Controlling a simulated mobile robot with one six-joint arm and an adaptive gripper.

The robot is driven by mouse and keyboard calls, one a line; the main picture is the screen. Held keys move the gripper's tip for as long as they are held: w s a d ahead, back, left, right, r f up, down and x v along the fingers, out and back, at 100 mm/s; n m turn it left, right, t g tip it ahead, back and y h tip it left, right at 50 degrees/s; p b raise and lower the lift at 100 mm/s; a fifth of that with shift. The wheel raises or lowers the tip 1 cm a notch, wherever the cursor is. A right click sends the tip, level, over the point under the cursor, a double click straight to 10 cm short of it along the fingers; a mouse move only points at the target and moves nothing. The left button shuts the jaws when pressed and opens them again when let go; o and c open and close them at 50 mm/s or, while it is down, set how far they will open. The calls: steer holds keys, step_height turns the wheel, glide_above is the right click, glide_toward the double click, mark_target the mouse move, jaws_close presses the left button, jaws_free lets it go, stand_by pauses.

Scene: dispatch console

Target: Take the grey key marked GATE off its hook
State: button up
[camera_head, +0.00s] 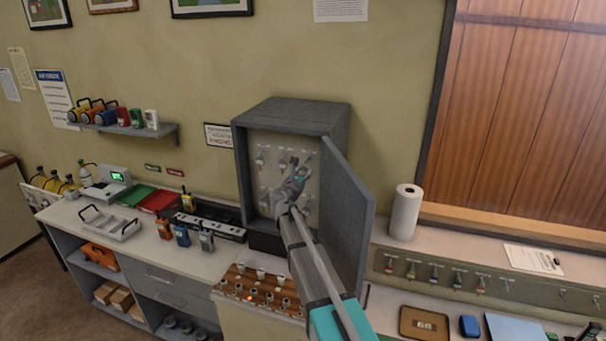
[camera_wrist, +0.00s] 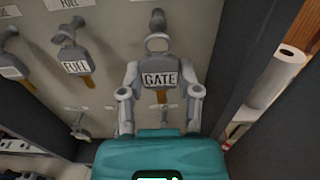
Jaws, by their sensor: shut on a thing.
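The grey key marked GATE (camera_wrist: 158,78) is at the middle of the wrist view, with its ring-shaped head up and its label facing me. My gripper (camera_wrist: 160,100) is shut on it, one finger on each side of the label. The key's head is at the back panel of the open grey key cabinet (camera_head: 291,112); I cannot tell whether it still touches its hook. In the head view my gripper (camera_head: 290,188) reaches into the cabinet and hides the key.
A key marked FUEL (camera_wrist: 75,66) hangs close to the left, with other keys around it. The open cabinet door (camera_head: 347,205) stands close on the right of my arm. A paper towel roll (camera_head: 404,212) stands beyond the door. Radios (camera_head: 182,236) stand on the counter at left.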

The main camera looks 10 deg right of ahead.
stand_by(0.3)
steer(key=shift+s+a+r+p, duration=0.35)
steer(key=shift+s+a, duration=0.05)
steer(key=shift+s, duration=0.35)
steer(key=shift+s+a+r+p, duration=0.3)
steer(key=shift+s+a, duration=0.15)
steer(key=shift+s, duration=0.25)
steer(key=shift+s+a+r+p, duration=0.35)
steer(key=shift+s+a, duration=0.05)
steer(key=shift+s, duration=0.35)
steer(key=shift+f, duration=0.15)
